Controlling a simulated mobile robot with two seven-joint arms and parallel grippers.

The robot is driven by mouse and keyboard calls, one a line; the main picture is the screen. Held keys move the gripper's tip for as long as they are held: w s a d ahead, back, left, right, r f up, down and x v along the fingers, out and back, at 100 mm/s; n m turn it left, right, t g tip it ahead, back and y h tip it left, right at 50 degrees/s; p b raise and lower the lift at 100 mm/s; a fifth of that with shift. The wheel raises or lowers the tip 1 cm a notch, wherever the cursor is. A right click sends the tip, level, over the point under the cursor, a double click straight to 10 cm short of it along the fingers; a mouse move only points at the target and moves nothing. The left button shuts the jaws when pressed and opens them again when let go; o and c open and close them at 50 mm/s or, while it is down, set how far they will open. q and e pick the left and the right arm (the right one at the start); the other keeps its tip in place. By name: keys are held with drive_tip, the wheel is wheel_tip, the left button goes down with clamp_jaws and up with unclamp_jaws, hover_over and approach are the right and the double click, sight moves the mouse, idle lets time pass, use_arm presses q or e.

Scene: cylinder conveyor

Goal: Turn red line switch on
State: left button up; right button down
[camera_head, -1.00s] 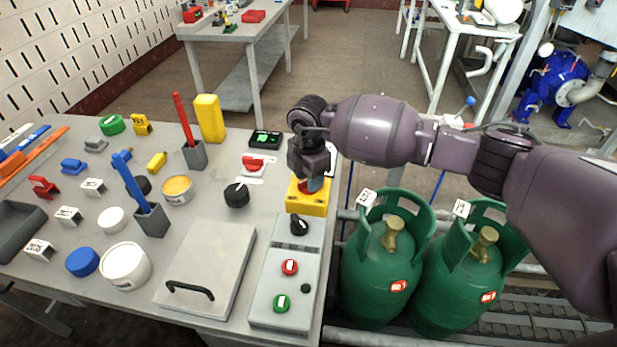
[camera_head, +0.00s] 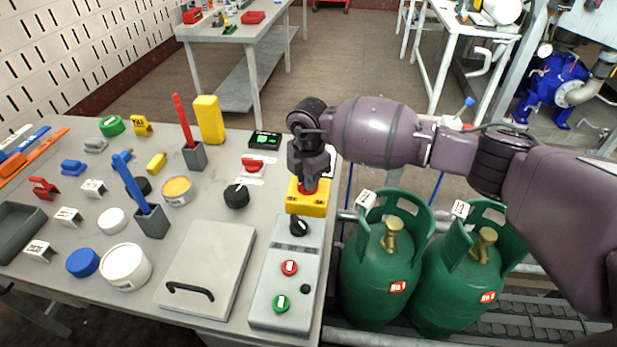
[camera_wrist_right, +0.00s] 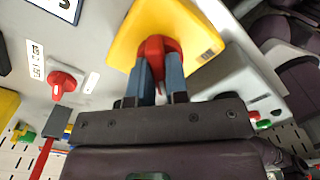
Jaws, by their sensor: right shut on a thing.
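A yellow box (camera_head: 306,204) with a red rotary knob (camera_head: 308,189) sits near the right edge of the workbench. My right gripper (camera_head: 310,181) is above it, pointing down. In the right wrist view, the blue fingers of the gripper (camera_wrist_right: 159,78) are shut on the red knob (camera_wrist_right: 156,47) over the yellow box (camera_wrist_right: 124,36). In the head view the gripper hides part of the knob. A separate red switch (camera_head: 252,164) with white labels lies left of the box; it also shows in the right wrist view (camera_wrist_right: 64,86). My left gripper is not in view.
A grey control box (camera_head: 270,308) with black, red and green controls stands in front of the yellow box. Green gas cylinders (camera_head: 383,275) stand right of the workbench (camera_head: 190,225). Caps, tins and holders crowd the left side.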

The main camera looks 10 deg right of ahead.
drive_tip(key=n+p, duration=0.1)
drive_tip(key=n, duration=0.1)
drive_tip(key=shift+r+n, duration=0.15)
drive_tip(key=shift+n, duration=0.25)
drive_tip(key=n, duration=0.2)
drive_tip(key=shift+n+p, duration=0.3)
drive_tip(key=n, duration=0.3)
drive_tip(key=shift+n, duration=0.3)
drive_tip(key=n, duration=0.3)
drive_tip(key=shift+n, duration=0.4)
drive_tip(key=n, duration=0.3)
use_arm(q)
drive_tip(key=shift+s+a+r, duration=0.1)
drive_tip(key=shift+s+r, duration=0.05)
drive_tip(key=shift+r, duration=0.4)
use_arm(e)
drive_tip(key=shift+n, duration=0.8)
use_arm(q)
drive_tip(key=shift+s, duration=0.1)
use_arm(e)
drive_tip(key=c, duration=1.1)
unclamp_jaws()
